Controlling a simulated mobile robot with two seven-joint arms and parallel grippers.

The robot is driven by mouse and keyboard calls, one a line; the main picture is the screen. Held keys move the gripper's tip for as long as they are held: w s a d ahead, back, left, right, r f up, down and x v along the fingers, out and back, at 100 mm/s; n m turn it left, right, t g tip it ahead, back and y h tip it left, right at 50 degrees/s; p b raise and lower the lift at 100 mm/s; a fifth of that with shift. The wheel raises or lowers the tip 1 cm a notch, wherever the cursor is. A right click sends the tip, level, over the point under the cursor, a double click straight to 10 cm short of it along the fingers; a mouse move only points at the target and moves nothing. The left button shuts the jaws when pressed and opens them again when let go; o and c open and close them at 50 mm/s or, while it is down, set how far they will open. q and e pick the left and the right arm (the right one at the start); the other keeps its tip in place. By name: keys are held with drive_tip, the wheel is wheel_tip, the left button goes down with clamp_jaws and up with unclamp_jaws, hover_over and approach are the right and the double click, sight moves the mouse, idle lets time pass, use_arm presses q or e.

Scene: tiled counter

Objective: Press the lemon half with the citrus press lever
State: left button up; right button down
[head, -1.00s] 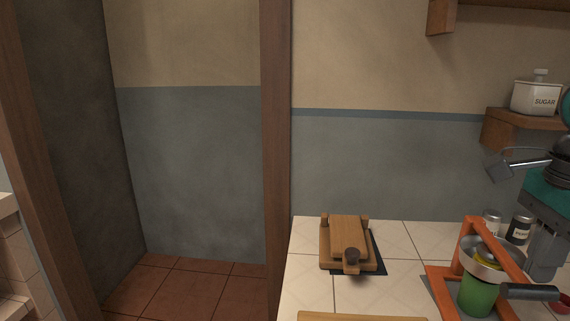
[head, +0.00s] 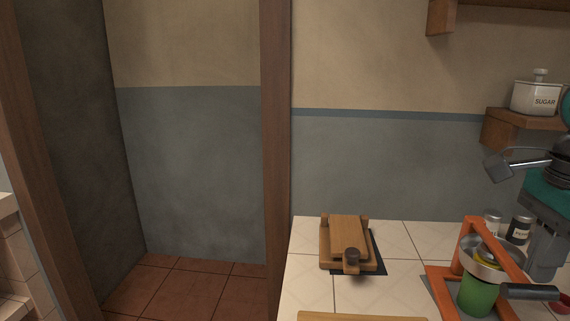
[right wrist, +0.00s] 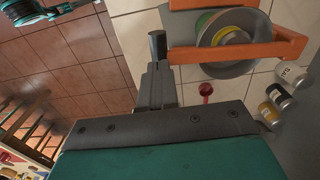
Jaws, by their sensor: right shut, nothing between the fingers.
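The citrus press (head: 503,243) has an orange frame and stands at the right of the counter. Its lever handle (head: 530,292) is black and points right; it also shows in the right wrist view (right wrist: 157,45). A yellow lemon half (head: 488,258) sits in the press's grey bowl, partly hidden by the frame. A green cup (head: 477,296) stands below the bowl. My right gripper (head: 541,272) is shut and empty, pointing down close to the handle; in the right wrist view its fingers (right wrist: 157,75) end beside the handle. Contact cannot be told. My left gripper is out of view.
A wooden press (head: 348,240) on a dark mat lies left on the tiled counter (head: 400,280). A sugar pot (head: 536,95) is on a shelf.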

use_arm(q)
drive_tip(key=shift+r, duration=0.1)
use_arm(e)
drive_tip(key=shift+r, duration=0.1)
wheel_tip(320, 180, up, 5)
drive_tip(key=p, duration=0.3)
drive_tip(key=shift+f+p, duration=0.2)
drive_tip(key=shift+p, duration=0.15)
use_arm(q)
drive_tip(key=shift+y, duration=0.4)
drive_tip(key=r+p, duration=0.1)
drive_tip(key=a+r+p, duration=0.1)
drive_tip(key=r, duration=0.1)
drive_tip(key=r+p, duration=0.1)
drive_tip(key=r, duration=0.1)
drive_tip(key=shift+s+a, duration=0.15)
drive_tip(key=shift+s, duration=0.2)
use_arm(e)
wheel_tip(320, 180, up, 4)
drive_tip(key=shift+r, duration=0.1)
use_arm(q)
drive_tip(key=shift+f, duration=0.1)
